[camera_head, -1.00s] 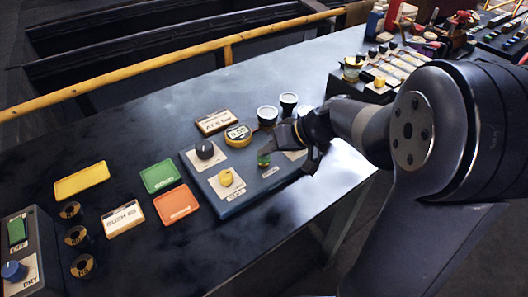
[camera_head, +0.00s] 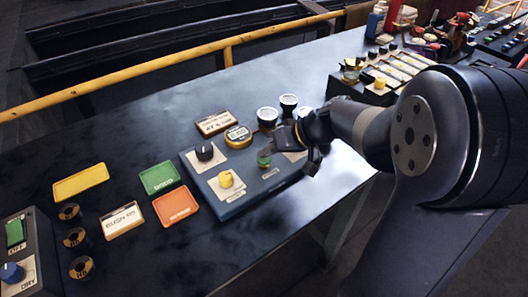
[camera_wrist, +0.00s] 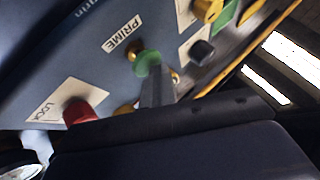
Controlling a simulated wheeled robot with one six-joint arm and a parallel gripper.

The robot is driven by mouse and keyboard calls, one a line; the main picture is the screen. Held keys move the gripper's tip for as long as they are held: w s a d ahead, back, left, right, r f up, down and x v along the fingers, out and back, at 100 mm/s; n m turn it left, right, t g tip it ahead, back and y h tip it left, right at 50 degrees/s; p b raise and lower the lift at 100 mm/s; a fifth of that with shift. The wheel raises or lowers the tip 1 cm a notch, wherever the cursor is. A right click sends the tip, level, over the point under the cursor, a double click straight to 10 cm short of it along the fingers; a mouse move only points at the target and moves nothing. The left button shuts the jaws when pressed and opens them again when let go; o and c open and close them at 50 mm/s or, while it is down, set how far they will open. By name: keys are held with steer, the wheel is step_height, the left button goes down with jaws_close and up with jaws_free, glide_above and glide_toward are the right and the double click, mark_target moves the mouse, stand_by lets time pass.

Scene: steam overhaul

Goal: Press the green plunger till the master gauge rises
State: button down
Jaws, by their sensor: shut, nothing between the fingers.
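The green plunger (camera_head: 264,160) stands on the blue-grey test panel (camera_head: 232,207). In the wrist view the plunger (camera_wrist: 147,62) is a round green cap on a brass stem beside the PRIME label (camera_wrist: 121,34). My gripper (camera_head: 268,150) is shut and empty, its tips right at the plunger. In the wrist view the fingers (camera_wrist: 155,88) reach the cap's near edge; I cannot tell whether they touch. A yellow-rimmed round gauge (camera_head: 238,136) sits at the panel's back edge. Its reading is too small to make out, and I cannot tell whether it is the master gauge.
A black knob (camera_head: 204,151) and a yellow knob (camera_head: 226,179) stand on the panel left of my gripper. A red knob (camera_wrist: 79,111) by a LOCK label is near my fingers. Green (camera_head: 159,177) and orange (camera_head: 175,205) trays lie left of the panel.

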mark_target(268, 159)
steer(key=shift+r+p, duration=0.55)
steer(key=shift+r, duration=0.85)
steer(key=shift+r+p, duration=1.45)
steer(key=shift+r, duration=1.1)
steer(key=shift+f+b, duration=0.85)
steer(key=shift+f, duration=0.55)
steer(key=shift+r+p, duration=0.4)
steer(key=shift+p, duration=1.2)
steer(key=shift+f+p, duration=0.1)
steer(key=shift+p, duration=1.15)
